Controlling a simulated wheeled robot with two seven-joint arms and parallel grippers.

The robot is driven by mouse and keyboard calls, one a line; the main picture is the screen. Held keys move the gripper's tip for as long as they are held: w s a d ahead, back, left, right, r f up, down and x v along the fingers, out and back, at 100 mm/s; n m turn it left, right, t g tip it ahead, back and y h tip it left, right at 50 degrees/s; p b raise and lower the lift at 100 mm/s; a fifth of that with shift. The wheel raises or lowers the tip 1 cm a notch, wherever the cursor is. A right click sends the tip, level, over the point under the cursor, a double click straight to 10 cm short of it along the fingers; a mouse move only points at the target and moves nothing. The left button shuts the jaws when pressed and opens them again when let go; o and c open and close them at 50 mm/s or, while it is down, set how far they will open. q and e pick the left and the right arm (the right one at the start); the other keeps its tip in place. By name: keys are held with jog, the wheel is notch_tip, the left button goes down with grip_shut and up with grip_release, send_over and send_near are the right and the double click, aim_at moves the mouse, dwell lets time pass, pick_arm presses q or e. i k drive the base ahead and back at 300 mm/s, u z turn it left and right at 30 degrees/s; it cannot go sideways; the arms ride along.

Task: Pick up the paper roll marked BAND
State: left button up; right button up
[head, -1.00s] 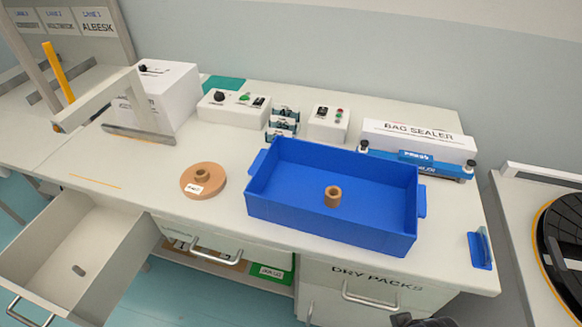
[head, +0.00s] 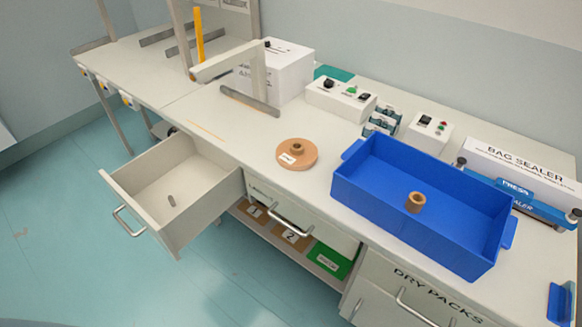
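A flat brown paper roll (head: 306,159) lies on the white bench, left of the blue bin (head: 343,190). A core stands up at its middle, and a small white label on it is too small to read. A short brown tube-like core (head: 415,203) stands inside the blue bin. Neither of my grippers shows in the head view.
An open drawer (head: 130,190) juts out at the left with a small grey piece in it. A metal bracket (head: 250,106), control boxes (head: 340,98) and a bag sealer (head: 520,165) line the bench's back. Bare bench surrounds the roll.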

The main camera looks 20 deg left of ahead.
aim_at(293, 154)
jog(key=u, duration=0.4)
jog(key=k, duration=0.95)
jog(key=u, duration=1.4)
jog(key=i, duration=1.6)
jog(key=z, duration=0.85)
jog(key=i, duration=1)
jog(key=z, duration=1.2)
